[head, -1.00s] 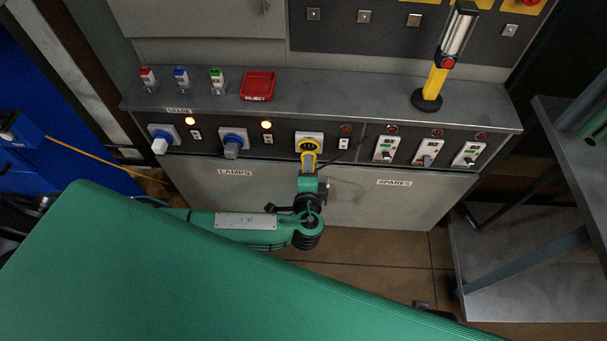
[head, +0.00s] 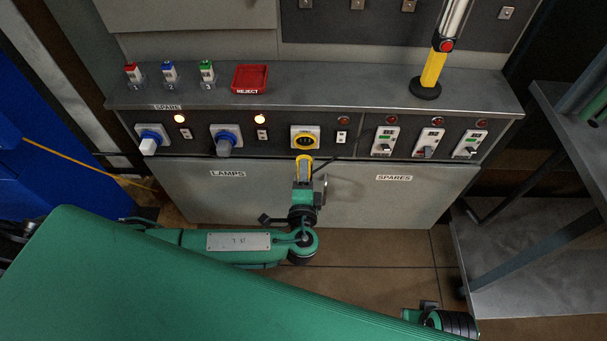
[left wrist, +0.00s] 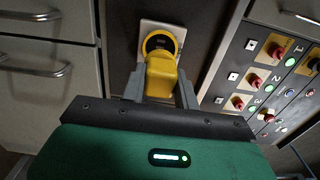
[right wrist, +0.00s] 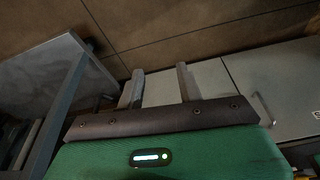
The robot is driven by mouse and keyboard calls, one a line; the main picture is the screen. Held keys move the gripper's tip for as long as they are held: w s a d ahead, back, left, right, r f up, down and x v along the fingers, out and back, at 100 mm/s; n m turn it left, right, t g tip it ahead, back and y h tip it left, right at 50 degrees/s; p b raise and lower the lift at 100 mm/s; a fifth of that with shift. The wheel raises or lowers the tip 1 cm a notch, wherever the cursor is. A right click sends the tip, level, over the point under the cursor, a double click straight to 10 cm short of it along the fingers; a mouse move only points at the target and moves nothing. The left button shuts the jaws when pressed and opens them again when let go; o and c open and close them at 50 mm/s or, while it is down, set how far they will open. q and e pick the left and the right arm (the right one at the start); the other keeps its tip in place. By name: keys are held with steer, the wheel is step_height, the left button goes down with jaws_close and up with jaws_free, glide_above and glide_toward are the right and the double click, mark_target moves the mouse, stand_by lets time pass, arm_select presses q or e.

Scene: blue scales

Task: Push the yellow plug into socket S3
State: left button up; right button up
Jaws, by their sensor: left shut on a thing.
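My left gripper (head: 304,185) is shut on the yellow plug (head: 304,169), which points at the panel. The yellow-ringed socket (head: 305,138), third from the left, is on the panel just beyond it. In the head view its dark face is uncovered and the plug sits below it, apart from it. In the left wrist view the plug (left wrist: 161,76) overlaps the lower part of the socket ring (left wrist: 147,46); the depth of the gap cannot be told there. I cannot read an S3 label.
Two blue sockets to the left hold a white plug (head: 149,146) and a grey plug (head: 224,148), with lit lamps beside them. The lamp (head: 344,121) by the yellow socket is dark. A red reject tray (head: 251,78) and a yellow pole (head: 434,67) stand on the ledge. A grey cart (head: 530,240) is right.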

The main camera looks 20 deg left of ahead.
mark_target(304, 157)
arm_select(q)
steer(key=shift+b+x, duration=0.45)
steer(key=shift+x, duration=2.25)
arm_select(e)
steer(key=v, duration=0.2)
steer(key=shift+w+r, duration=0.15)
steer(key=shift+r, duration=0.2)
steer(key=shift+w, duration=0.2)
steer(key=shift+s+f, duration=0.15)
steer(key=shift+s, duration=0.15)
steer(key=shift+w, duration=0.3)
arm_select(q)
steer(key=shift+w+a+b, duration=0.15)
steer(key=shift+w+b, duration=0.2)
steer(key=shift+w, duration=0.2)
arm_select(e)
steer(key=shift+s+f, duration=0.1)
steer(key=shift+s, duration=0.1)
arm_select(q)
steer(key=o, duration=1)
arm_select(e)
steer(key=shift+s, duration=0.15)
